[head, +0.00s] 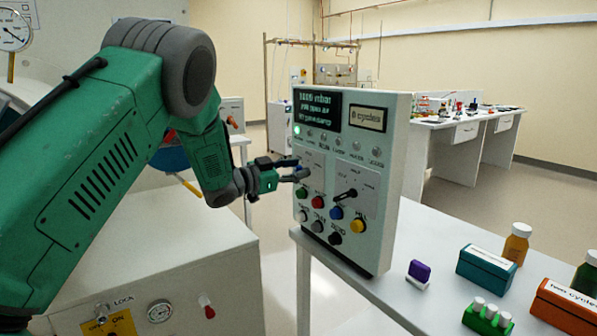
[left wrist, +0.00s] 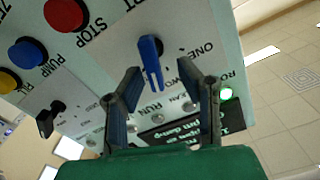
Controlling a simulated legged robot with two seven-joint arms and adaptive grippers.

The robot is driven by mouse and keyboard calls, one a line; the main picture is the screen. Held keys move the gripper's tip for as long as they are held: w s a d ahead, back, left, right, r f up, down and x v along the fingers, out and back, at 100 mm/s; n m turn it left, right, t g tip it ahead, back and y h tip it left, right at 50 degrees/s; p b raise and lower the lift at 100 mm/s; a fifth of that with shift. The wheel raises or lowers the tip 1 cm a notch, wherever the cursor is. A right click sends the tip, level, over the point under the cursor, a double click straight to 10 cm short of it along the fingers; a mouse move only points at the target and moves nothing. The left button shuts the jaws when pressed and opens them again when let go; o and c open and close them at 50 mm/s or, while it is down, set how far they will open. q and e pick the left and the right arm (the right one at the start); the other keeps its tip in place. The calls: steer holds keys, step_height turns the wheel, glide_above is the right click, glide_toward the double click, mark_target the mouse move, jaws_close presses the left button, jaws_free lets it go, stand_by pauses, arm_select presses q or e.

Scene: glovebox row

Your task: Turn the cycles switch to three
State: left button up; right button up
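The control panel (head: 352,120) stands upright on the white table, its small display reading "0 cycles". In the left wrist view a blue switch lever (left wrist: 151,62) shows upside down, with ONE and TWO lettered beside it; the other lettering near it is hard to read. My left gripper (head: 298,171) is at the panel's left part and hides this lever in the head view. In the left wrist view the gripper (left wrist: 166,92) is open, its two fingers either side of the lever's free end, with gaps visible. Whether the fingertips touch the panel I cannot tell. My right gripper is not in view.
Red (head: 317,202), blue (head: 336,212) and other coloured buttons sit below the lever. A black lever (head: 346,195) is to the right. A purple block (head: 419,272), teal box (head: 486,268) and green vial rack (head: 487,320) stand on the table right of the panel.

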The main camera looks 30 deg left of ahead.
arm_select(q)
steer(key=shift+f, duration=0.1)
steer(key=shift+s+a, duration=0.1)
steer(key=shift+s, duration=0.1)
steer(key=v, duration=1.1)
steer(key=shift+s+a, duration=0.15)
steer(key=shift+s, duration=0.1)
steer(key=shift+f, duration=0.1)
steer(key=shift+f, duration=0.1)
